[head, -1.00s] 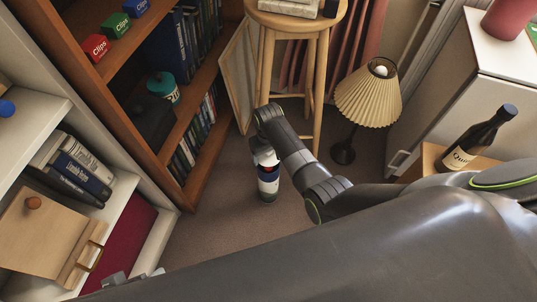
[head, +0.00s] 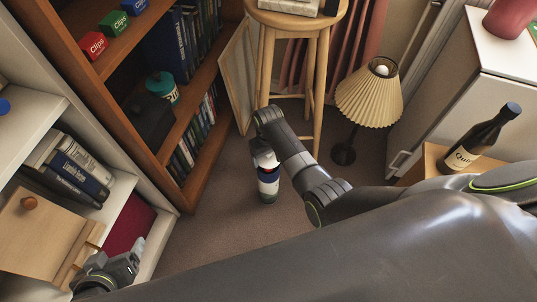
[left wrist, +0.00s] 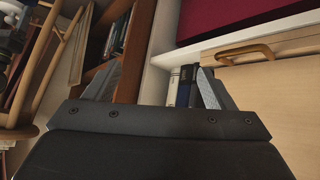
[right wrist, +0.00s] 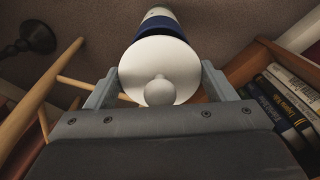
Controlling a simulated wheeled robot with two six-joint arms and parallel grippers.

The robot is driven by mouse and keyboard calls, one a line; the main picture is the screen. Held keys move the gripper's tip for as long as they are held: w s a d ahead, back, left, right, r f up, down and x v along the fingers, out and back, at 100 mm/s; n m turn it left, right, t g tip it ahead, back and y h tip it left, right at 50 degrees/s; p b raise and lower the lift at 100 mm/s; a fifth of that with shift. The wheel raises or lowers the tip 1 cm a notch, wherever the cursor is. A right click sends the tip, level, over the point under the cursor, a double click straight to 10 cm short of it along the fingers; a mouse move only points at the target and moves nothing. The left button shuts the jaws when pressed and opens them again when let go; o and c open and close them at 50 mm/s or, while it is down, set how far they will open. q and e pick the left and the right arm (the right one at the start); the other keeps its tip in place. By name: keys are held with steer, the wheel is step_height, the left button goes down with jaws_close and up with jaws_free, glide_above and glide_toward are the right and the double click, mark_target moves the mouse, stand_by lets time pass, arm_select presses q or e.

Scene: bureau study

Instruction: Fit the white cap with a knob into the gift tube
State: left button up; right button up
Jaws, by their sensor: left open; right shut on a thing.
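The white cap with a knob (right wrist: 172,62) shows face-on in the right wrist view, its round knob toward the camera. My right gripper (right wrist: 160,85) is shut on the cap, a finger at each side of its rim. The gift tube (right wrist: 160,22), white with a blue band, is partly hidden behind the cap. In the head view the tube (head: 268,187) is upright below my right gripper (head: 262,143), low over the carpet. I cannot tell whether cap and tube touch. My left gripper (head: 122,264) is open and empty beside the white shelf; its fingers also show in the left wrist view (left wrist: 157,85).
A wooden stool (head: 320,75) and a pleated lamp (head: 368,98) stand behind the tube. A brown bookcase (head: 187,150) is to its left. The white shelf (head: 55,100) and wooden drawer front (head: 45,240) are close to my left gripper. Some carpet (head: 225,220) is clear.

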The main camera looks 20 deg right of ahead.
steer(key=shift+f+b, duration=0.3)
steer(key=shift+f, duration=0.2)
steer(key=shift+f+b, duration=0.2)
steer(key=shift+b, duration=0.3)
arm_select(q)
steer(key=w+a+r+t+y, duration=0.1)
steer(key=w+r+t, duration=0.5)
steer(key=r, duration=0.4)
steer(key=shift+w+a+t+y, duration=0.3)
steer(key=shift+w+a+t, duration=0.1)
steer(key=shift+t, duration=0.2)
arm_select(e)
steer(key=shift+f, duration=0.2)
arm_select(q)
steer(key=shift+f+b, duration=0.65)
steer(key=shift+b, duration=0.15)
arm_select(e)
steer(key=shift+f, duration=1.5)
steer(key=o, duration=1)
